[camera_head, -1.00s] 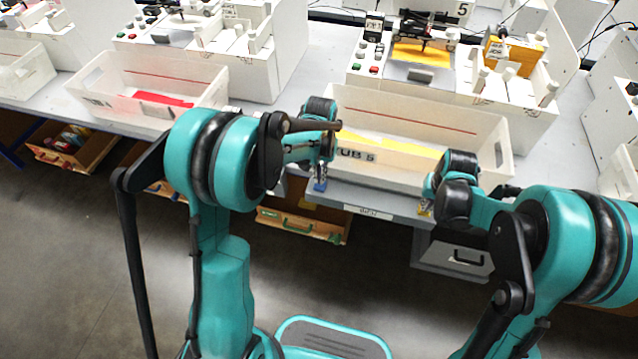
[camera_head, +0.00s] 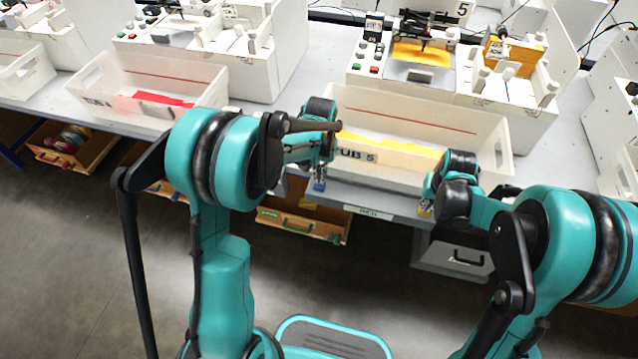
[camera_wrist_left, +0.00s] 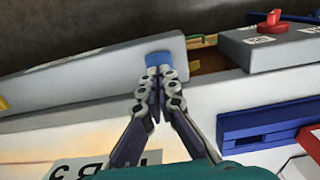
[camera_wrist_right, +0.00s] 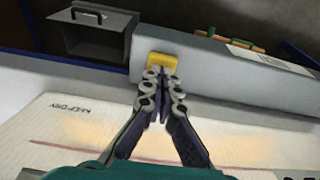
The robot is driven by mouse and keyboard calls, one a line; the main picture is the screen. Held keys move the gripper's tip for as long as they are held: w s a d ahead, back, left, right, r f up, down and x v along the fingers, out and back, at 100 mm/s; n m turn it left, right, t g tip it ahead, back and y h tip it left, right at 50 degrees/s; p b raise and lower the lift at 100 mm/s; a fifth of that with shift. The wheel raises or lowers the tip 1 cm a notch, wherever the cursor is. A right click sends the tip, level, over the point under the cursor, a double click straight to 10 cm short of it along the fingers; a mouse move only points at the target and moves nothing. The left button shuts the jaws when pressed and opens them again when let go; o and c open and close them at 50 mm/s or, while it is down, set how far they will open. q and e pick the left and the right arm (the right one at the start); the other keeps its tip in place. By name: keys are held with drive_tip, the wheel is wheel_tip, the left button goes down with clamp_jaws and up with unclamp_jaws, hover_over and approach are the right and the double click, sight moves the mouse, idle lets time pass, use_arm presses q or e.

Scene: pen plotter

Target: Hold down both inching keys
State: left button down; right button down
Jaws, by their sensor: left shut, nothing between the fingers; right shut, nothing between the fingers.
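The blue inching key (camera_head: 319,186) sits on the bench's front edge, left of the INCH label (camera_head: 369,213). It also shows in the left wrist view (camera_wrist_left: 158,58). My left gripper (camera_wrist_left: 156,80) is shut and empty, its fingertips at the blue key. The yellow inching key (camera_head: 424,209) is on the same edge, to the right, and is partly hidden in the head view. It shows in the right wrist view (camera_wrist_right: 162,60). My right gripper (camera_wrist_right: 161,74) is shut and empty, its fingertips at the yellow key. I cannot tell whether either key is pressed down.
The white TUB 5 bin (camera_head: 480,160) stands on the bench just behind the keys. The plotter (camera_head: 420,85) with yellow sheet is behind it. A wooden drawer (camera_head: 300,224) and a grey drawer (camera_head: 455,256) are below the edge. A grey box with a red switch (camera_wrist_left: 275,38) is near my left gripper.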

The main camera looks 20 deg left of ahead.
use_arm(q)
drive_tip(key=shift+f, duration=0.25)
drive_tip(key=shift+f, duration=0.8)
idle(1.7)
drive_tip(key=shift+r, duration=3.5)
